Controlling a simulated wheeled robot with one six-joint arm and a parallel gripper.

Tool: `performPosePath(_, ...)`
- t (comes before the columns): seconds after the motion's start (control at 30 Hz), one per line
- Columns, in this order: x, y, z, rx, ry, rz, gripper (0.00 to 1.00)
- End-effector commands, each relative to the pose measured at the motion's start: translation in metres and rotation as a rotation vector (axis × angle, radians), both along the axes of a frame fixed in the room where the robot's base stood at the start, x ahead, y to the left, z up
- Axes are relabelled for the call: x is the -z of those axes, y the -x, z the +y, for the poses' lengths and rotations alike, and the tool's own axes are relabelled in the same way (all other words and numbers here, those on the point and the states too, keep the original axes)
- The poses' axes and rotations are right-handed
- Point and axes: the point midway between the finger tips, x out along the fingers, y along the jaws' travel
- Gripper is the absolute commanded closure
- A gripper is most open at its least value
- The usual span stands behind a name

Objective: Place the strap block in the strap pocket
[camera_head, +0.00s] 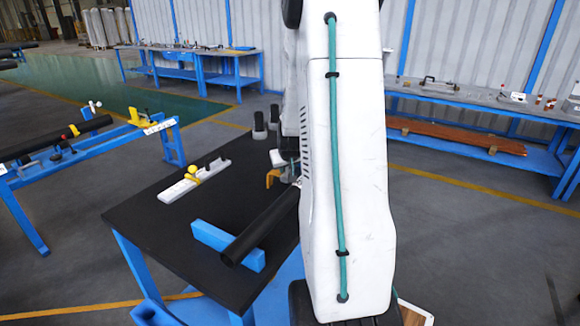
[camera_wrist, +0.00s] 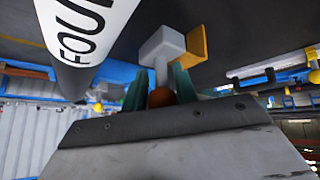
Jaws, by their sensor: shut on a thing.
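My gripper (camera_wrist: 160,88) is shut on a pale grey block (camera_wrist: 160,48) with a thin stem and a red-brown knob, which I take for the strap block. The knob sits between the green fingers. An orange-yellow bracket (camera_wrist: 197,42) is close beside the block in the wrist view; I cannot tell whether they touch. The orange bracket (camera_head: 272,178) also shows on the black table (camera_head: 170,235) in the head view, just left of my arm. My arm hides most of the gripper there. I cannot make out the strap pocket clearly.
A black pipe (camera_head: 262,228) rests across a blue block (camera_head: 228,245) on the table. A white strip (camera_head: 195,181) with yellow knobs lies further left. In the wrist view, a white cylinder (camera_wrist: 90,30) with black lettering is close to my gripper. The table's left front is clear.

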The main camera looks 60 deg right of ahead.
Motion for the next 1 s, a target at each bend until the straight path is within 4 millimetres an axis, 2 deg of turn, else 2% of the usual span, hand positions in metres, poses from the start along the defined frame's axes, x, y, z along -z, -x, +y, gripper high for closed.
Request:
performPosePath(0.6,0.012,0.001,-0.001,0.001,0.0,0.0,0.99)
performPosePath(0.63,0.012,0.001,-0.001,0.002,-0.001,0.0,0.66)
performPosePath(0.7,0.012,0.001,-0.001,0.002,-0.001,0.0,0.5)
performPosePath(1.0,0.01,0.001,-0.001,0.002,0.0,0.0,0.5)
